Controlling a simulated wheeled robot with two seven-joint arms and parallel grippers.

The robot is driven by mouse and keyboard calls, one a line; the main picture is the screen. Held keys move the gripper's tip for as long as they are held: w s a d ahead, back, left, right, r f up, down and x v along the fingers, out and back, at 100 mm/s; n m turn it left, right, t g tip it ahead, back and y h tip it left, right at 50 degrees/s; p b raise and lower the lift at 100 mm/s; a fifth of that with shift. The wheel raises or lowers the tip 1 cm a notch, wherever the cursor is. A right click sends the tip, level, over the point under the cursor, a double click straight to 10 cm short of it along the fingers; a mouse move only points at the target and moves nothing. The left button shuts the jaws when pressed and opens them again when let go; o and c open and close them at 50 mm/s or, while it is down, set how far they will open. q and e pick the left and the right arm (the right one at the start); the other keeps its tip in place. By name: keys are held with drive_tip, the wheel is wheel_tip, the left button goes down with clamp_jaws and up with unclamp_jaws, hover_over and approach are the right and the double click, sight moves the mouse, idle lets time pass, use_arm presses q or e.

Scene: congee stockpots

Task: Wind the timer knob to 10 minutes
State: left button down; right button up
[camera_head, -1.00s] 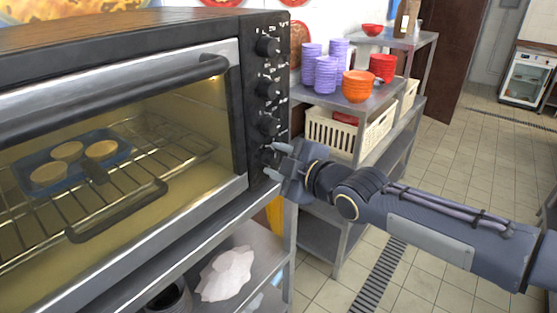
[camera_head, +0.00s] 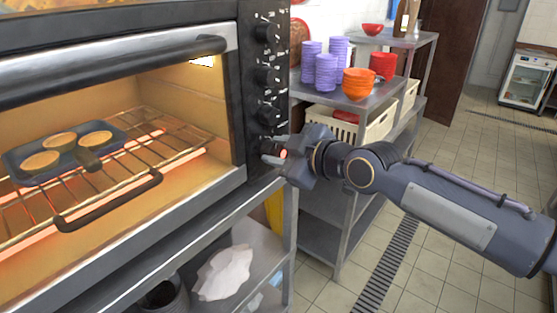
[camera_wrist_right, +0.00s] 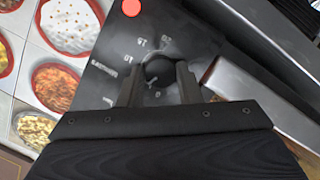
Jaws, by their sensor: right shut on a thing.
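The timer knob (camera_wrist_right: 160,72) is a round black knob at the bottom of the oven's control panel. A white minutes scale surrounds it in the right wrist view, but I cannot clearly read where the pointer stands. My right gripper (camera_head: 272,150) is at the panel's lower end, and its fingers hide most of the knob in the head view. In the wrist view the right gripper (camera_wrist_right: 160,84) has one finger on each side of the knob and is shut on it. My left gripper is not in view.
The oven (camera_head: 120,180) glows inside, with a muffin tray (camera_head: 62,164) on its wire rack. A red lamp (camera_wrist_right: 131,8) is lit on the panel. Other knobs (camera_head: 267,77) sit above. A shelf with purple and orange bowls (camera_head: 358,83) stands behind my right arm.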

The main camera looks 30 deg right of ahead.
drive_tip(key=m+b, duration=0.1)
drive_tip(key=b, duration=0.1)
drive_tip(key=m+y+b, duration=0.1)
drive_tip(key=m+b, duration=0.1)
drive_tip(key=m+g+y+b, duration=0.1)
drive_tip(key=b, duration=0.1)
drive_tip(key=shift+w+d+f+m, duration=0.15)
drive_tip(key=shift+f+m, duration=0.1)
drive_tip(key=shift+m, duration=0.15)
drive_tip(key=shift+m+y+b, duration=0.6)
drive_tip(key=shift+m+b, duration=0.3)
drive_tip(key=shift+b, duration=0.1)
drive_tip(key=shift+d+r+m+g+y+b, duration=0.1)
drive_tip(key=shift+m+g+y+b, duration=0.2)
drive_tip(key=shift+m+y+b, duration=0.5)
drive_tip(key=shift+m, duration=0.3)
drive_tip(key=o, duration=1)
drive_tip(key=shift+c, duration=0.2)
drive_tip(key=shift+r, duration=0.1)
